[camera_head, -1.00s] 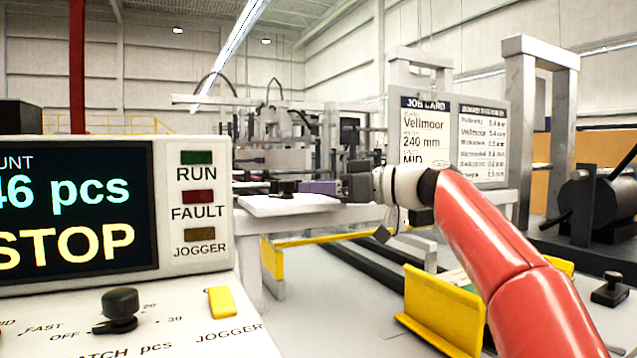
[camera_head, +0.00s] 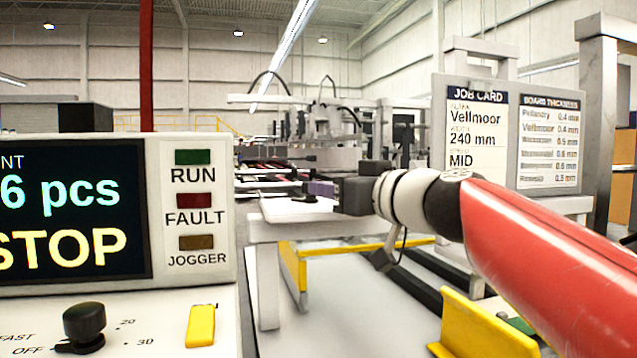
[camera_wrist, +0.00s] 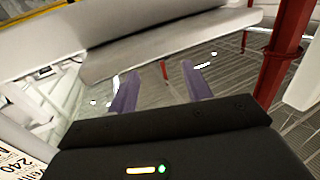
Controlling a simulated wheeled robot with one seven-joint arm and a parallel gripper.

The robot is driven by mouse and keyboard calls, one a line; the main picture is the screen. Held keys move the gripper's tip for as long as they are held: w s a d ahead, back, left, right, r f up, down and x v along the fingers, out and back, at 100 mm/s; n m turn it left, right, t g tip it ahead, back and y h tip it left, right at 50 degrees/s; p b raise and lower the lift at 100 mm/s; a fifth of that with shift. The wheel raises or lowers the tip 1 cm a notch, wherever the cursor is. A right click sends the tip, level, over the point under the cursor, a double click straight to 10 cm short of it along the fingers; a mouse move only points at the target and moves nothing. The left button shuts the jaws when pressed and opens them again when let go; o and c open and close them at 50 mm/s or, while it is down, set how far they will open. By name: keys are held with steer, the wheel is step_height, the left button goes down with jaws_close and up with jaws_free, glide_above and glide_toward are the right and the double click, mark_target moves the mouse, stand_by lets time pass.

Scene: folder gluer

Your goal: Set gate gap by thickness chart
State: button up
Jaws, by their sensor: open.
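The job card (camera_head: 477,140) hangs on a board at the right in the head view and reads Vellmoor, 240 mm, MID. Beside it is the board thickness chart (camera_head: 549,140); its Vellmoor row seems to read 0.4 mm, and lower rows are blurred. My gripper (camera_head: 322,189) is at the end of my red arm, pointing left. In the wrist view its two purple fingers (camera_wrist: 158,88) stand apart with nothing between them. A pale machine beam (camera_wrist: 165,50) crosses beyond the fingers. I cannot make out the gate or its gap setter.
The control panel (camera_head: 193,285) at the left shows STOP, with a black knob (camera_head: 84,325) and a yellow lever (camera_head: 201,326). A white table (camera_head: 290,228) stands below my gripper. Yellow guides (camera_head: 478,335) stand under my arm. A red post (camera_head: 146,60) rises behind the panel.

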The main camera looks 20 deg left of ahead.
steer(key=p+x, duration=0.2)
steer(key=x, duration=0.5)
steer(key=shift+a, duration=0.2)
steer(key=c, duration=0.9)
steer(key=shift+w+d+f+n+g+y+b, duration=0.15)
steer(key=shift+f+n+g+y+b, duration=0.2)
steer(key=shift+g+b, duration=0.3)
steer(key=shift+r+n+g+b, duration=0.1)
steer(key=shift+n+g+b, duration=0.35)
steer(key=shift+g, duration=0.1)
steer(key=shift+c, duration=0.2)
steer(key=shift+r+n+g+y, duration=0.2)
steer(key=shift+n+g+y, duration=0.5)
steer(key=shift+g, duration=0.5)
steer(key=shift+n+g, duration=0.8)
steer(key=shift+g, duration=0.3)
